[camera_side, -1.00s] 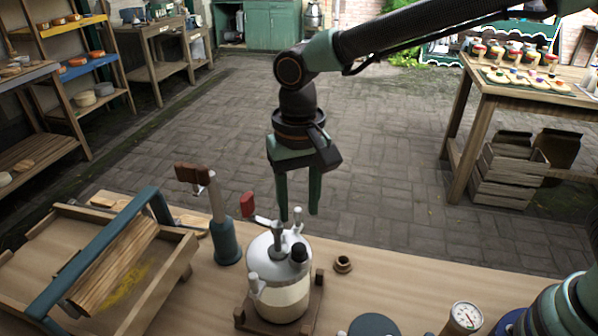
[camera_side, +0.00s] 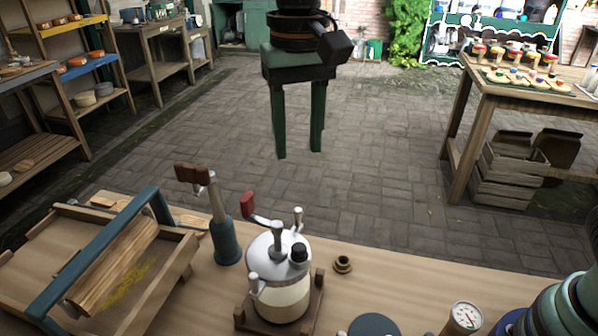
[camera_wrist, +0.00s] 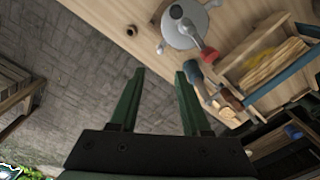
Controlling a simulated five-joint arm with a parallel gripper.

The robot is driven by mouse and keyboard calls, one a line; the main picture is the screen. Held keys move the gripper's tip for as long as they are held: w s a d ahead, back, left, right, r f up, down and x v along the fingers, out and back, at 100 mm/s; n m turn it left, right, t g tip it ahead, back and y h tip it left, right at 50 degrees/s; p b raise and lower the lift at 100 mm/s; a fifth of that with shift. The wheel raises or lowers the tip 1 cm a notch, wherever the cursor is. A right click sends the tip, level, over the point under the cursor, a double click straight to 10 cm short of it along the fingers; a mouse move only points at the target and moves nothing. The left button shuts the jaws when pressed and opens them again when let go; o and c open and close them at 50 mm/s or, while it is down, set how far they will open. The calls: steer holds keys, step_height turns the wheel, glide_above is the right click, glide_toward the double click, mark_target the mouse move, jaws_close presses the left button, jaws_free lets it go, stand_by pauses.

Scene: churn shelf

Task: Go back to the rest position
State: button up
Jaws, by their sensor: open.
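My gripper (camera_side: 299,154) hangs with its two green fingers pointing down, apart and with nothing between them. In the side view it is high above the churn and clear of it. It also shows in the wrist view (camera_wrist: 160,72), with the paved floor behind its fingers. The churn (camera_side: 279,297) is a pale jar with a silver lid, a red-handled crank and a black knob. It stands upright on a wooden base on the bench, and its lid shows in the wrist view (camera_wrist: 184,24).
A display table (camera_side: 480,100) stands at right. Open air surrounds my gripper.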

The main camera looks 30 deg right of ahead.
steer(key=s+d+f+n+t, duration=0.1)
steer(key=s+d, duration=0.3)
steer(key=d, duration=0.8)
steer(key=s+d+f+n+t, duration=0.1)
steer(key=s+d+f+t, duration=0.1)
steer(key=d, duration=1)
steer(key=s+t, duration=0.1)
steer(key=t, duration=0.1)
steer(key=shift+s+f+t, duration=0.3)
steer(key=shift+s+f, duration=0.1)
